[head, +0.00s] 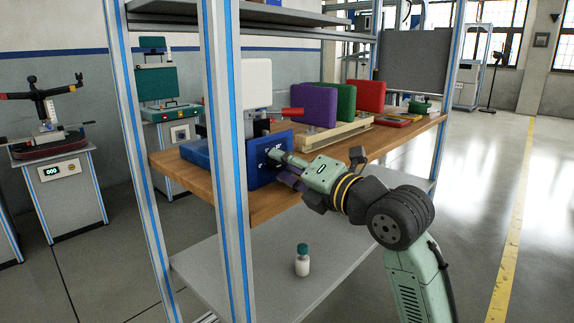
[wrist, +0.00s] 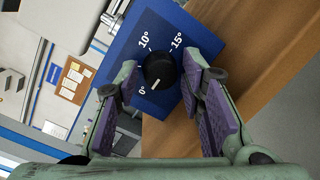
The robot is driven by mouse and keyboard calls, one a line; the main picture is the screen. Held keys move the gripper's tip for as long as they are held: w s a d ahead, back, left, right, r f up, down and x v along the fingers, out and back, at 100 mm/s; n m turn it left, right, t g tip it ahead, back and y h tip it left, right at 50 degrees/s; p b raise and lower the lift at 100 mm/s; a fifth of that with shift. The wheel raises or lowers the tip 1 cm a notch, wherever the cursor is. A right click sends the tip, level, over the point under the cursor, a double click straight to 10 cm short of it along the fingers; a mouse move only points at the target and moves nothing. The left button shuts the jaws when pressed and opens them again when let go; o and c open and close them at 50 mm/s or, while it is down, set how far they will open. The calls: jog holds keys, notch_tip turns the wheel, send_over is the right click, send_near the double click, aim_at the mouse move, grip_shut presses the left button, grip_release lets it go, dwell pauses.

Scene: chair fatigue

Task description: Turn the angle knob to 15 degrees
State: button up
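The black round angle knob (wrist: 160,71) sits on a blue panel (wrist: 135,55) with white labels 0°, 10° and 15°. The knob's white mark lies on its lower-left part, toward the 0° label. In the wrist view my gripper (wrist: 159,65) is open, with one finger at each side of the knob and gaps visible between. In the head view the blue panel (head: 259,177) stands at the bench edge, and my gripper (head: 276,162) reaches its face from the right. The knob is hard to make out there behind the fingers.
The panel is on a wooden bench (head: 185,168) between metal posts (head: 226,150). Purple (head: 314,106), green (head: 339,103) and red (head: 371,96) pads stand behind my arm. A small bottle (head: 302,262) stands on the lower shelf. The floor at right is clear.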

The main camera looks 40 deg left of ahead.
jog(key=shift+c, duration=0.2)
grip_shut()
